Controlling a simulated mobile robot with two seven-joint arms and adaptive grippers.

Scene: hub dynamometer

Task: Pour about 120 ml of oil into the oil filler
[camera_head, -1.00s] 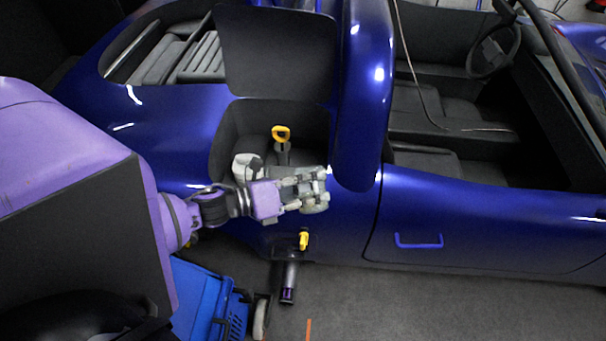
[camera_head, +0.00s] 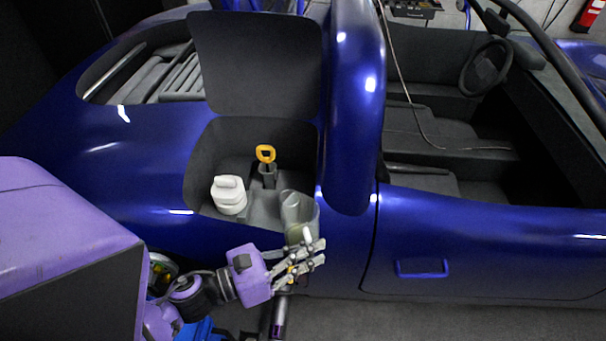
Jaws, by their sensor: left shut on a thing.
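A grey translucent jug (camera_head: 298,208) is at the front right of the car's open compartment, roughly upright. Its contents cannot be made out. My left gripper (camera_head: 312,253) is shut on the jug at its lower near side; the fingers hide part of it. A white, stepped round fitting (camera_head: 229,197) stands in the compartment, left of the jug and apart from it. I cannot tell for sure that it is the oil filler, or whether it is capped. My right gripper is not in view.
The blue car's open compartment (camera_head: 207,165) has a raised dark lid (camera_head: 262,65) behind it. A yellow ring handle (camera_head: 265,153) stands up behind the jug. A blue rounded body part (camera_head: 352,110) rises to the right. A blue door handle (camera_head: 422,269) is farther right.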

